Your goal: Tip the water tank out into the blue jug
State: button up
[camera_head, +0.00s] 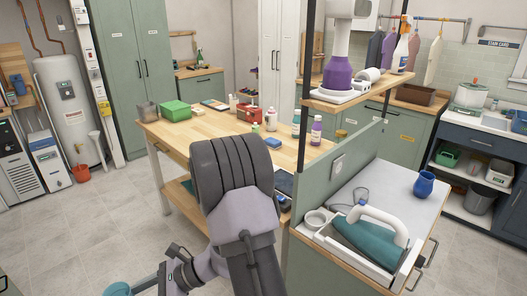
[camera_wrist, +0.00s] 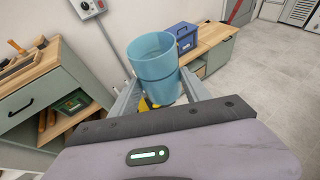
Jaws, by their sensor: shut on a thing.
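My gripper (camera_wrist: 158,98) is shut on a translucent teal-blue water tank (camera_wrist: 155,58), which stands out beyond the fingers in the wrist view. A small yellow part shows low between the fingers. In the head view only the top of the tank (camera_head: 118,289) shows at the bottom left edge; the gripper itself is mostly out of that picture. I cannot tell how much water is inside. The blue jug (camera_head: 425,184) stands upright on the pale counter (camera_head: 385,187) at the right, well apart from the tank and gripper.
A green upright panel (camera_head: 340,165) and dark posts separate the counter from the wooden table (camera_head: 215,128), which holds bottles and boxes. Floor at left is free.

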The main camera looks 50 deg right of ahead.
aim_at(423, 187)
jog(key=k+l+u, duration=0.1)
jog(key=k+u, duration=0.6)
jog(key=k+j+u, duration=0.2)
jog(key=k+u, duration=0.2)
jog(key=k+l+u, duration=0.2)
jog(key=k, duration=0.4)
jog(key=k+l+u, duration=0.2)
jog(key=k, duration=0.4)
jog(key=k+z, duration=0.15)
jog(key=z, duration=0.3)
jog(key=k+l+z, duration=0.1)
jog(key=z, duration=0.35)
jog(key=k+l+z, duration=0.2)
jog(key=z, duration=0.25)
jog(key=i+l+z, duration=0.3)
jog(key=i, duration=0.15)
jog(key=i+l+z, duration=0.1)
jog(key=i+z, duration=0.15)
jog(key=i, duration=0.2)
